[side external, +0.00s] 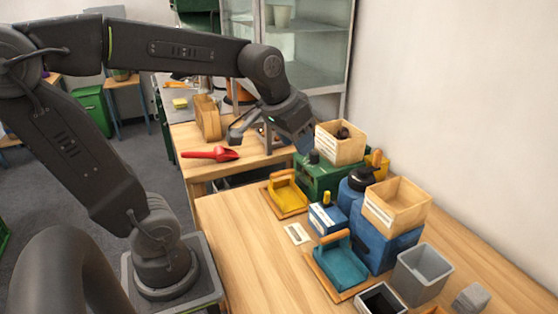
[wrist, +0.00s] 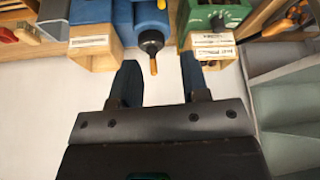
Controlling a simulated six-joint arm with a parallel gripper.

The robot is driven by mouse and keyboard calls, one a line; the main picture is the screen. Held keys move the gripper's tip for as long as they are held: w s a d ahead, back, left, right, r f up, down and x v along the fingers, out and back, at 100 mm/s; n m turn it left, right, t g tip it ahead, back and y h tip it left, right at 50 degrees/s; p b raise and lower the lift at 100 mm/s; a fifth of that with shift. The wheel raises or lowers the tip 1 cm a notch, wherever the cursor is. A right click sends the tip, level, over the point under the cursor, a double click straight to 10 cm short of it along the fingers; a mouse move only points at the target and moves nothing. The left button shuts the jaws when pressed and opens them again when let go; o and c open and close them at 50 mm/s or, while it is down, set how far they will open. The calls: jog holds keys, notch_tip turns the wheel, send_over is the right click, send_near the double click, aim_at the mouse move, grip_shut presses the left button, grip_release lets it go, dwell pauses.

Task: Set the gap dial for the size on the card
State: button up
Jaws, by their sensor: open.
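My gripper (side external: 306,146) is open and empty, raised by the green machine (side external: 318,178); its two dark blue fingers show in the wrist view (wrist: 160,82). A black round knob (side external: 361,178) sits on the blue machine (side external: 384,243). In the wrist view a black knob (wrist: 151,41) with an orange handle lies ahead of the gap between the fingers, apart from them. I cannot tell whether this is the gap dial. A small blue box (side external: 322,219) with a yellow knob stands before the machines. A white card (side external: 297,234) lies on the table; its print is unreadable.
Wooden hoppers (side external: 340,147) (side external: 397,204) top both machines. The left of the table (side external: 245,245) is clear. A red scoop (side external: 212,154) lies on the farther table.

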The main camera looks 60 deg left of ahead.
jog(key=s+d+f+m, duration=0.1)
jog(key=s+d, duration=0.3)
jog(key=s, duration=0.1)
jog(key=shift+s+d+h, duration=0.25)
jog(key=shift+s+h, duration=0.05)
jog(key=shift+s, duration=0.1)
jog(key=shift+f, duration=0.1)
jog(key=shift+m, duration=0.5)
jog(key=s, duration=0.1)
jog(key=s+d+f, duration=0.1)
jog(key=s+d, duration=0.1)
jog(key=shift+s+f, duration=0.15)
jog(key=shift+s, duration=0.1)
